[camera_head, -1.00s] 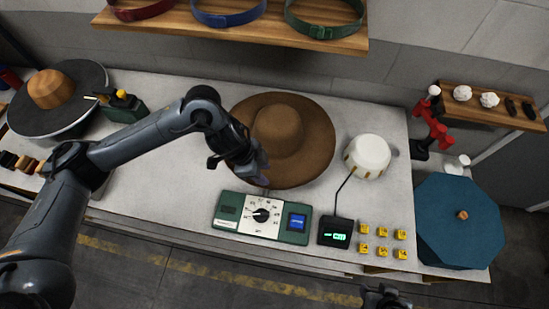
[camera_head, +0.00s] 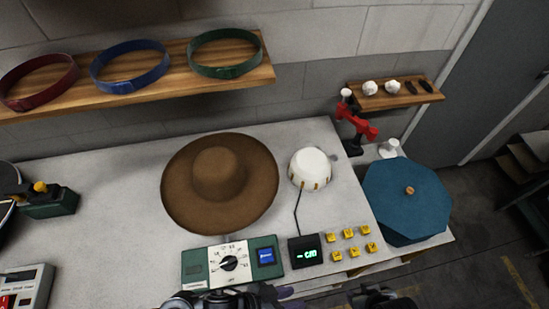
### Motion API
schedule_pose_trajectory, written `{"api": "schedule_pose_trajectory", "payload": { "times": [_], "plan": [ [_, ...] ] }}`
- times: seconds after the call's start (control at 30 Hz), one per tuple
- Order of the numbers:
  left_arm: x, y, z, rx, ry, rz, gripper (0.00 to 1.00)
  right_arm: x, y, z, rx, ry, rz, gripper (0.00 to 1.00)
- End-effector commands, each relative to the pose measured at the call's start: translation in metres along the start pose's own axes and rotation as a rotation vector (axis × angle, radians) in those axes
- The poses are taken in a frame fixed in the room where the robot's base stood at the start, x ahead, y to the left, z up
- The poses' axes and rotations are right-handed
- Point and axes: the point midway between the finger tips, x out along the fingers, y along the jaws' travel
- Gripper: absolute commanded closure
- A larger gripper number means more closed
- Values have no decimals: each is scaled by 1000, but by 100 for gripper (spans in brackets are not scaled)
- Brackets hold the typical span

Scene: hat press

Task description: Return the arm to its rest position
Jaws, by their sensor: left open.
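My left gripper (camera_head: 268,297) is low at the bottom edge of the head view, just in front of the green control panel (camera_head: 232,262). It is open with nothing seen in it, and part of it is cut off by the frame. My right gripper (camera_head: 380,298) shows only in part at the bottom edge, right of the left one; its fingers are not clear. The brown wide-brimmed hat (camera_head: 219,174) lies on the white table, behind the panel and apart from both grippers.
A white dome device (camera_head: 311,168) is wired to a small black display (camera_head: 305,250). Several yellow blocks (camera_head: 348,233) lie beside it. A blue octagonal lid (camera_head: 407,196) stands at right. A wooden shelf (camera_head: 232,77) holds red, blue and green bands. Bare table (camera_head: 110,200) lies left of the hat.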

Motion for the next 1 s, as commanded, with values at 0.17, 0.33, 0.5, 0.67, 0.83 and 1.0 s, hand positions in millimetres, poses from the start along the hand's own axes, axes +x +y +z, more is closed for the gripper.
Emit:
{"api": "schedule_pose_trajectory", "payload": {
  "times": [0.17, 0.33, 0.5, 0.67, 0.83, 1.0],
  "plan": [
    [-37, -44, -8, -195, 120, -311, 58, 0, 2, 0, -6, -1, 6, 57],
    [-106, -101, 19, -356, 73, -630, 58, 0, 2, 1, -7, -1, 6, 57],
    [-178, -135, 40, -447, -44, -844, 58, 0, 2, 1, -6, -2, 5, 57],
    [-207, -131, 74, -441, -277, -868, 58, 0, 1, 1, -3, -1, 3, 57],
    [-233, -108, 47, -376, -327, -850, 58, -40, 1, -11, 2, -9, -2, 57],
    [-260, -86, 15, -376, -327, -850, 58, -89, 2, -28, 3, 2, -3, 57]
  ]
}}
